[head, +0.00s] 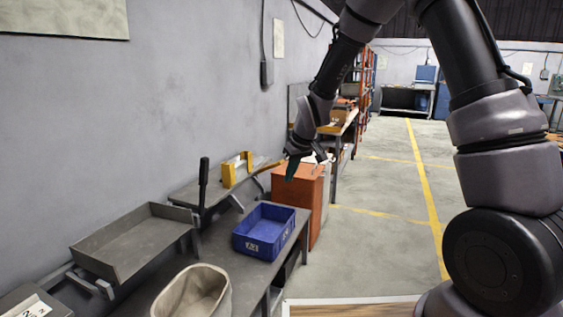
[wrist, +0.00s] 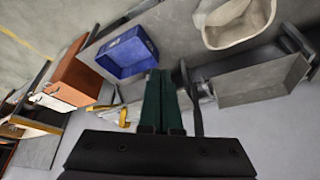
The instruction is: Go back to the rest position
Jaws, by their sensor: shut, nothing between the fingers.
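My gripper (head: 292,169) hangs from my arm in the head view, above the orange cabinet and beyond the blue bin, with nothing in it. In the wrist view its two dark green fingers (wrist: 163,100) lie side by side and closed. The blue bin (head: 264,246) stands on the grey bench below and in front of the gripper. It also shows in the wrist view (wrist: 128,54), to the left of the fingertips. No galvanized bracket can be made out in the gripper.
A grey metal tray (head: 135,243) and a beige bin (head: 200,290) are at the bench's near end. A black upright handle (head: 203,180) and a yellow tool (head: 232,170) stand near the wall. The orange cabinet (head: 297,196) is past the bench. The floor (head: 385,180) right of it is clear.

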